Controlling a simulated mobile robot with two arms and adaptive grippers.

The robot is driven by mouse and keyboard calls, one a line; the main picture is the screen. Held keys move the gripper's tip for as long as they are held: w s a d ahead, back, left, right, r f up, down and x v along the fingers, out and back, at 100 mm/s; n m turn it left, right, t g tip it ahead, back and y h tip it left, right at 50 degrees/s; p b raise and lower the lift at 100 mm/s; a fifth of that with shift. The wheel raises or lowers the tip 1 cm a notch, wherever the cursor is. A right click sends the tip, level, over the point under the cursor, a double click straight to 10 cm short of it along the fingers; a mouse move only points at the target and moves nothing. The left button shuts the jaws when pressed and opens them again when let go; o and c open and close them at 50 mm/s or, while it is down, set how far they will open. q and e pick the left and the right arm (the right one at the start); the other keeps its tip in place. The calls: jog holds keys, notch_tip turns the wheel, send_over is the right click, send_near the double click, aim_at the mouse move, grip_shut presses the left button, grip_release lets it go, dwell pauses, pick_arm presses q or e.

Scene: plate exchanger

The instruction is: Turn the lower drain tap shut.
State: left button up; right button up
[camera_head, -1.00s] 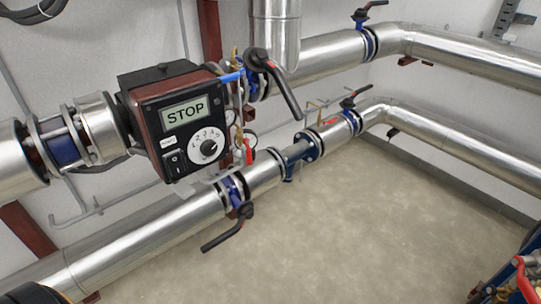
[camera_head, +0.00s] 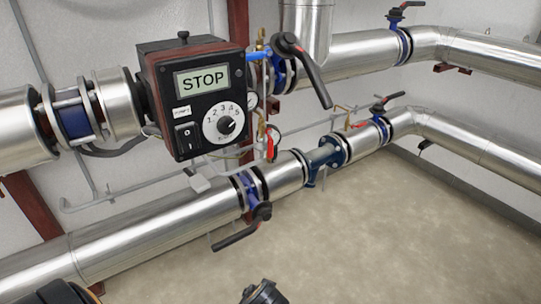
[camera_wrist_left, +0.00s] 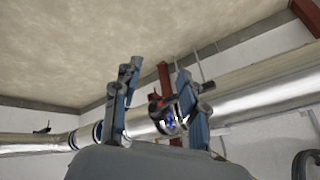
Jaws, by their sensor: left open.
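A small brass tap with a red lever (camera_head: 272,143) sits by the thin pipework just right of the pump box, above the lower pipe; its lever points roughly down. A second small red lever (camera_head: 357,124) shows farther right by the lower pipe. I cannot tell for sure which one is the lower drain tap. My left gripper (camera_wrist_left: 160,75) is open in the left wrist view, its two fingers wide apart with nothing held. Beyond them, a blue valve (camera_wrist_left: 168,118) on the pipe shows in the gap, apart from the fingers. My right gripper is not in view.
The pump box (camera_head: 200,95) reads STOP. A black-levered valve (camera_head: 258,210) sits on the lower pipe (camera_head: 150,240); another long black lever (camera_head: 305,70) hangs off the upper pipe. Dark parts, probably mine, show at the bottom edge. Floor (camera_head: 400,230) at right is clear.

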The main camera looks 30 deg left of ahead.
pick_arm(q)
jog(key=w+a+r+n+y, duration=0.3)
jog(key=w, duration=0.4)
jog(key=n+t+y, duration=0.3)
jog(key=n+y, duration=0.5)
jog(key=y, duration=0.1)
send_near(272, 149)
jog(key=x, duration=0.9)
jog(key=shift+w+a, duration=0.1)
jog(key=shift+a, duration=0.25)
jog(key=shift+w+a, duration=0.2)
jog(key=shift+a, duration=0.3)
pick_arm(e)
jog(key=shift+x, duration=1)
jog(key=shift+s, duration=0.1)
pick_arm(q)
grip_shut()
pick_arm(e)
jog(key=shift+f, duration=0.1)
